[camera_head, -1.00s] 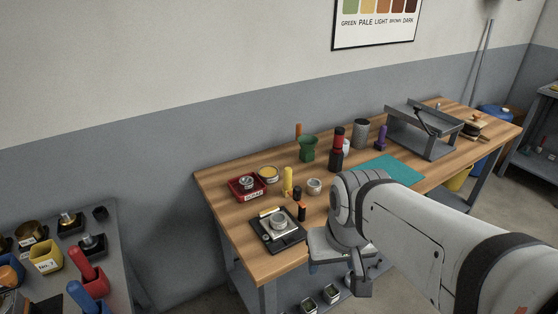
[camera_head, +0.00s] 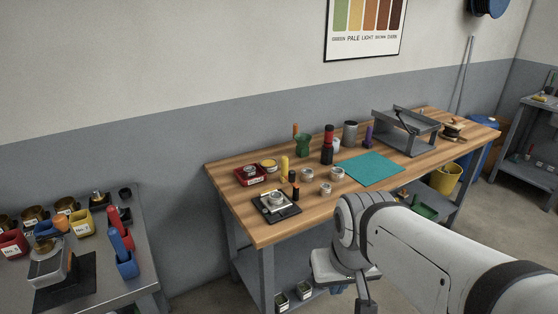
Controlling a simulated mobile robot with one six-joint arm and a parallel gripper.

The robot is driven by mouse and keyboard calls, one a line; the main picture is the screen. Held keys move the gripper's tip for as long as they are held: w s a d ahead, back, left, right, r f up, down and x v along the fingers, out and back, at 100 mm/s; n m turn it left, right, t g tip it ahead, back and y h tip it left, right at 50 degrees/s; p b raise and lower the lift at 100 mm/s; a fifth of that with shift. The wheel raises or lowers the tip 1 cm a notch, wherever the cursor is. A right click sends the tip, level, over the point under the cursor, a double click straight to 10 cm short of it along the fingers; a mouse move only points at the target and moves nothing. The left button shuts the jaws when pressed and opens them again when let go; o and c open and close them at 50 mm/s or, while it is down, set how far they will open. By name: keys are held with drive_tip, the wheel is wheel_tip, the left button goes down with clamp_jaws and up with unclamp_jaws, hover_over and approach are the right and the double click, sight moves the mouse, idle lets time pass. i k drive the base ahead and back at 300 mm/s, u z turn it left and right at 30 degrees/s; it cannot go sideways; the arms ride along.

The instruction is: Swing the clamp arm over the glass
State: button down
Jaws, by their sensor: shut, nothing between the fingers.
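My gripper (camera_head: 364,296) hangs at the lower middle of the head view, in front of the wooden bench, its fingers shut and empty. It is apart from everything on the bench top. A grey frame (camera_head: 408,131) stands at the bench's far right end, with a thin dark lever (camera_head: 402,118) slanting across its top. I cannot tell whether this lever is the clamp arm. I cannot make out any glass for certain; a small round silver-rimmed piece (camera_head: 275,198) sits on a black square base at the bench's near left.
The wooden bench (camera_head: 262,229) carries a teal mat (camera_head: 373,169), a red tray (camera_head: 249,181), several small tins and upright tools. A grey table (camera_head: 146,246) at left holds several coloured cups and a machine. Floor shows between them. A yellow bucket (camera_head: 446,178) stands beyond the bench.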

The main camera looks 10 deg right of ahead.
sight(291, 177)
drive_tip(key=z, duration=0.25)
drive_tip(key=i, duration=1.35)
drive_tip(key=u, duration=0.3)
